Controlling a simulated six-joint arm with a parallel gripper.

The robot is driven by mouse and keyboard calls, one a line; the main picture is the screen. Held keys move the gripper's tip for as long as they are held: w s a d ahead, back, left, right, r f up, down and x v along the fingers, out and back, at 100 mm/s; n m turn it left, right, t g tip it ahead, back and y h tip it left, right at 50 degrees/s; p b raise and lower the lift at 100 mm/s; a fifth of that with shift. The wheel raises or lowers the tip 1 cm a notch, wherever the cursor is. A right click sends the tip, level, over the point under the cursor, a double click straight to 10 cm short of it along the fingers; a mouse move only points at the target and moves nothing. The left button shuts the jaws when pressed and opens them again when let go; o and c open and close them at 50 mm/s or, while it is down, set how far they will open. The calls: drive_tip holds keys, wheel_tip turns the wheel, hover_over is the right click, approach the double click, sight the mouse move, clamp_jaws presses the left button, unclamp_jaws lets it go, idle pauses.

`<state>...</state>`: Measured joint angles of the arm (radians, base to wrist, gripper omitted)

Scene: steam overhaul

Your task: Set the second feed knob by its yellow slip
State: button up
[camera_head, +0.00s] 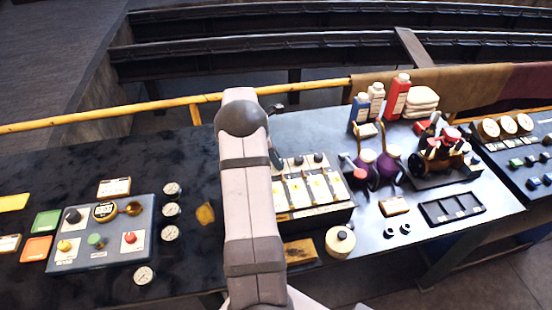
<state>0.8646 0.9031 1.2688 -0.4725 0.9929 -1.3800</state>
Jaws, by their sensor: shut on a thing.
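The feed panel (318,212) is a dark box with a pale top, right of my arm. Its top carries pale strips with yellow slips (318,188). Dark round knobs stand at its back edge, one in the middle (298,160) and one to the right (318,157). My arm covers the panel's left edge, and the knob's pointer direction cannot be read.
A blue-grey control box (104,262) with buttons stands left, several gauges (170,210) beside it. Bottles (398,98), purple vessels (388,168) and a brass machine (440,155) stand right. A round pale pot (340,241) is near the front edge. A yellow rail (150,112) runs behind.

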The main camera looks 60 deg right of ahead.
drive_tip(key=shift+w+m+g, duration=0.1)
drive_tip(key=shift+m+g, duration=0.2)
drive_tip(key=shift+m, duration=0.6)
drive_tip(key=o, duration=1.1)
drive_tip(key=shift+c, duration=0.2)
drive_tip(key=shift+r, duration=0.15)
drive_tip(key=b+v, duration=0.3)
drive_tip(key=v, duration=0.4)
drive_tip(key=shift+d+r+y, duration=0.1)
drive_tip(key=shift+y, duration=0.2)
